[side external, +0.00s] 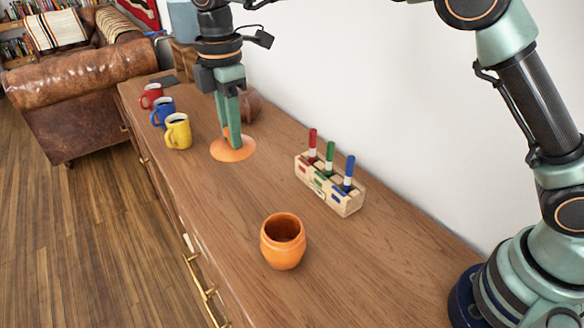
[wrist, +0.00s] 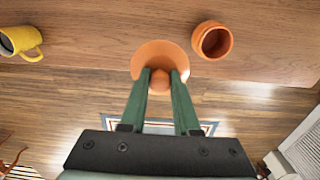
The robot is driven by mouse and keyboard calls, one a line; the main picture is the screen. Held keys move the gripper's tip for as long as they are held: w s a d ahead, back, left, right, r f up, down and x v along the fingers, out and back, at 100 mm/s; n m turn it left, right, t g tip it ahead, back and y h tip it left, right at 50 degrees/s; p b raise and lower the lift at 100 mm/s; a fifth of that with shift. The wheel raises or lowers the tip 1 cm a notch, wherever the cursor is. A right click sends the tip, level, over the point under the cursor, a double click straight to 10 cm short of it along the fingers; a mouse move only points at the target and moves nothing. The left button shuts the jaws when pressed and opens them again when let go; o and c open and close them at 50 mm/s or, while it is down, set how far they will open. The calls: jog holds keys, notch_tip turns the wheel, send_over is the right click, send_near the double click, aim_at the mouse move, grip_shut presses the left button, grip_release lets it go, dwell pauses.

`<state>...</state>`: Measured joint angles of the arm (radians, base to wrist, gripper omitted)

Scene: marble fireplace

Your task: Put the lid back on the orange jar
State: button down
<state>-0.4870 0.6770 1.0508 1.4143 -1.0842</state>
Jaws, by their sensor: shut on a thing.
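The orange jar (side external: 283,257) stands upright and open-topped near the front edge of the wooden surface; it also shows in the wrist view (wrist: 228,42), right of the lid. The orange lid (side external: 232,154) is a round disc with a knob, farther back along the surface and away from the jar. My gripper (side external: 231,140) points down over the lid, its fingers shut on the lid's knob. In the wrist view, the lid (wrist: 160,52) shows just past the fingertips, with the knob between them. I cannot tell whether the lid touches the surface or hangs just above it.
A wooden holder (side external: 347,203) with red, green and blue markers stands near the wall. Red (side external: 151,95), blue (side external: 163,112) and yellow (side external: 178,133) mugs line the front edge at the far end. A brown pot (side external: 251,105) is behind my gripper. The surface between lid and jar is clear.

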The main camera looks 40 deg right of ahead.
jog(key=s+d+f, duration=0.2)
jog(key=s+f, duration=0.2)
jog(key=s, duration=0.8)
notch_tip(320, 180, down, 6)
jog(key=shift+f, duration=0.2)
jog(key=shift+s+f, duration=0.1)
jog(key=shift+f, duration=0.05)
dwell(2.1)
jog(key=shift+c, duration=0.4)
grip_release()
notch_tip(320, 180, up, 7)
dwell(1.3)
